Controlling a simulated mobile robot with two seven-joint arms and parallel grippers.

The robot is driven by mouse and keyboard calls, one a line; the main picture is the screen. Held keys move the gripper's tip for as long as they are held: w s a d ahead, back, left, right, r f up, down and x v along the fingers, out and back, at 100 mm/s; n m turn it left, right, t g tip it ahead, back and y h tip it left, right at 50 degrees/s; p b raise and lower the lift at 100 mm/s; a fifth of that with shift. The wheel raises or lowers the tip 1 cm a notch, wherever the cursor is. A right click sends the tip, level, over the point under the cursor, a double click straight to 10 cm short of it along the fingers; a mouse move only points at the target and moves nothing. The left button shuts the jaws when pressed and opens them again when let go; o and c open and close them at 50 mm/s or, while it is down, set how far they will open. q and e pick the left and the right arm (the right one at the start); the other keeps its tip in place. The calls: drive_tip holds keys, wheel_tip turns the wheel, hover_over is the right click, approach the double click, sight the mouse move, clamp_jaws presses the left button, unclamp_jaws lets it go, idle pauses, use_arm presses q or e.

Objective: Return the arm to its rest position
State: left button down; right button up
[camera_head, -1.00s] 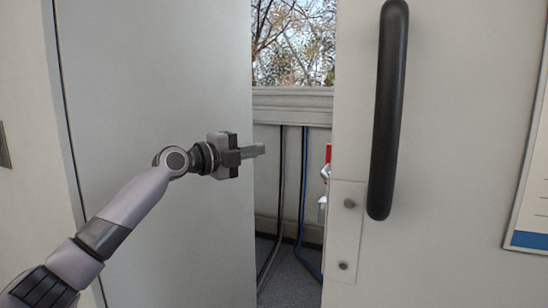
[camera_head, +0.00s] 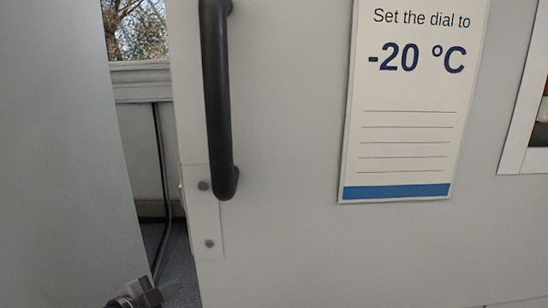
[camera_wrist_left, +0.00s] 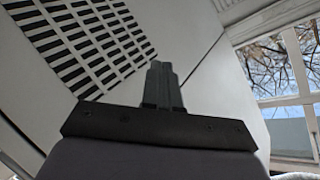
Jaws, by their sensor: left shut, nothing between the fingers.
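My left gripper (camera_head: 150,296) shows at the bottom left of the head view, cut off by the lower edge, in front of the gap beside the door. In the left wrist view its fingers (camera_wrist_left: 162,84) are together with nothing between them. The rest of my left arm is out of the head view. My right gripper is not in view.
A pale door (camera_head: 280,230) with a long black handle (camera_head: 217,100) fills the middle. A sign (camera_head: 410,130) on it reads "Set the dial to -20 °C". A pale panel (camera_head: 60,150) stands left of a narrow gap. The wrist view shows a slotted vent (camera_wrist_left: 85,40) and a window (camera_wrist_left: 285,75).

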use_arm(q)
drive_tip(key=s+f+n+y+p, duration=0.1)
drive_tip(key=s+f+n, duration=0.3)
drive_tip(key=s, duration=0.5)
drive_tip(key=s+d+f+n+g+y, duration=0.1)
drive_tip(key=s+f+n, duration=0.3)
drive_tip(key=s, duration=0.5)
drive_tip(key=s+d+f+n+g+y+p, duration=0.1)
drive_tip(key=s+f+n, duration=0.2)
drive_tip(key=s+f, duration=0.3)
drive_tip(key=s, duration=0.3)
drive_tip(key=shift+s+d+f+n+y+p, duration=0.2)
drive_tip(key=shift+s+f+n+y+p, duration=0.05)
drive_tip(key=shift+s+n+y+p, duration=0.15)
